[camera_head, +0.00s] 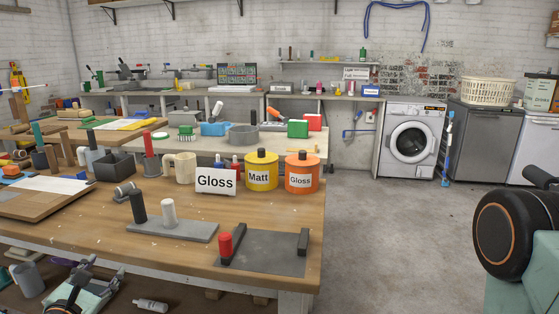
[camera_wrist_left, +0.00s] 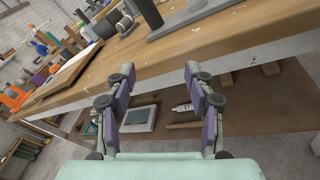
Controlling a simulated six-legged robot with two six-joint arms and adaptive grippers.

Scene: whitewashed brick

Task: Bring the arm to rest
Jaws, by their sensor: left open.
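My left gripper (camera_head: 99,275) is at the bottom left of the head view, low in front of the workbench (camera_head: 275,205) and below its top. In the left wrist view the two fingers of my left gripper (camera_wrist_left: 158,82) stand apart with nothing between them, so it is open and empty. The front edge of the workbench (camera_wrist_left: 235,43) crosses that view beyond and above the fingertips. My right gripper is out of view; only a dark round joint with an orange ring and a pale green link of mine show at the right of the head view.
On the bench stand a yellow Matt tin (camera_head: 262,172), an orange Gloss tin (camera_head: 301,174), a Gloss sign (camera_head: 216,182) and a grey plate with a red peg (camera_head: 225,246). Under it lie a white bottle (camera_head: 151,305) and a grey mug (camera_head: 27,279). The floor (camera_head: 390,235) to the right is clear.

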